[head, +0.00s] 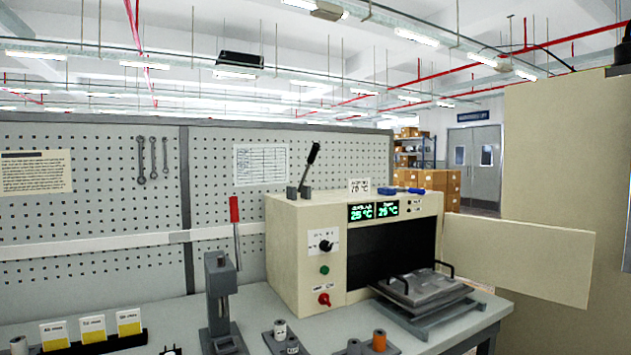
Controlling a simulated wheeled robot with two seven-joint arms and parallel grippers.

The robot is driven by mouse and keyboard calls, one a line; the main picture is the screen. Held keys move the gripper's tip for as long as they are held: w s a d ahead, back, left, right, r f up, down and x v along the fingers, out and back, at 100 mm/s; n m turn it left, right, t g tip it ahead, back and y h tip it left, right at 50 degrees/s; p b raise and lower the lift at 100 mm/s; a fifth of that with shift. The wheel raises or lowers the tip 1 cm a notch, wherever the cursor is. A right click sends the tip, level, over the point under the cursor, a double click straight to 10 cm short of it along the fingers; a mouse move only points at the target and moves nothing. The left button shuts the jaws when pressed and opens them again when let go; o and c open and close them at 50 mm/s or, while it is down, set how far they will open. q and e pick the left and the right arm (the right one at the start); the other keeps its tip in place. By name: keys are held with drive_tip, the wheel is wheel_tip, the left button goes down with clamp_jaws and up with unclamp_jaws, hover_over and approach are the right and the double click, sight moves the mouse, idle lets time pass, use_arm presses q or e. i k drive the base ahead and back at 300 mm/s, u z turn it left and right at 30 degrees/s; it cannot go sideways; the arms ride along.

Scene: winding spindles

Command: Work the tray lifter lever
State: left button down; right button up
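A cream oven-like machine (285,250) stands on the bench, with a lever (309,167) on its top left. This lever has a black grip and tilts up to the right from a grey bracket. A second lever with a red handle (234,210) stands upright on a grey bench press (221,290) left of the machine. No label shows which one is the tray lifter lever. A grey metal tray (424,287) with black handles sits on a stand before the dark opening (390,250). Neither of my grippers is in view.
The machine's door (530,262) is swung open to the right. Small holders with spools (379,340) and a rack of yellow-labelled cards (92,330) are along the bench front. A pegboard (90,215) with wrenches stands behind. A tan panel (565,150) rises at right.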

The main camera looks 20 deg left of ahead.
sight(316, 147)
drive_tip(key=u, duration=0.55)
drive_tip(key=k, duration=1.25)
drive_tip(key=z, duration=0.5)
drive_tip(key=i, duration=1.55)
drive_tip(key=u, duration=0.55)
